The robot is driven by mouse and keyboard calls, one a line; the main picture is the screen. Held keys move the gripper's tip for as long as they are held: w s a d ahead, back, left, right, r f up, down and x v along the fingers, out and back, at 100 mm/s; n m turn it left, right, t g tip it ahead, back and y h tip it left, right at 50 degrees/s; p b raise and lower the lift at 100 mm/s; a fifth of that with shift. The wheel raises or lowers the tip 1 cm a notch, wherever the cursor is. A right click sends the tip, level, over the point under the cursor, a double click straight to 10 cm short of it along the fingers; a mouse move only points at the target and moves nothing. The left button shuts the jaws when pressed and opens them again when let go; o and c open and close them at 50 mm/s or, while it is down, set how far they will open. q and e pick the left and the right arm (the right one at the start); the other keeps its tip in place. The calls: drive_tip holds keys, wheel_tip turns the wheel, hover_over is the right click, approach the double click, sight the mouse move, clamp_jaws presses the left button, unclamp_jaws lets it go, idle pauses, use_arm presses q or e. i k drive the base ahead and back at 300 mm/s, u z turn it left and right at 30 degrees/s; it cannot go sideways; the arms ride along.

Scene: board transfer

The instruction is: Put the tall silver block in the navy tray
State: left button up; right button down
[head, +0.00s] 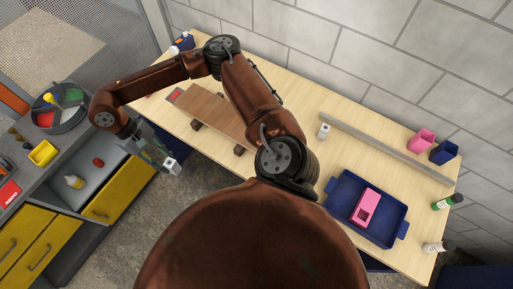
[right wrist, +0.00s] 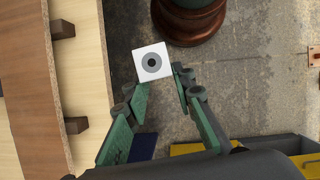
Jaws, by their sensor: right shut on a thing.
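My right gripper (head: 164,160) is at the left, off the table's left edge, over the gap beside the drawers. It is shut on a pale silver block (head: 172,168) with a dark round mark, held in the air. In the right wrist view the gripper (right wrist: 162,82) has its green fingers on either side of the block (right wrist: 152,58), whose square marked face shows; its full height is hidden. A similar small silver block (head: 323,131) stands on the table near a grey bar. The navy tray (head: 336,206) lies at the table's right end with a pink block (head: 367,207) in it. My left gripper is not in view.
A brown board (head: 212,112) lies raised on dark supports on the table (head: 290,90). The long grey bar (head: 385,148) runs behind the tray. Pink and navy bins (head: 443,152) and bottles (head: 446,201) stand at the right. Yellow drawers (head: 118,197) are at the left.

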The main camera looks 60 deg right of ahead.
sight(344, 197)
drive_tip(key=u, duration=0.05)
drive_tip(key=i, duration=1.4)
drive_tip(key=z, duration=3.8)
drive_tip(key=i, duration=0.5)
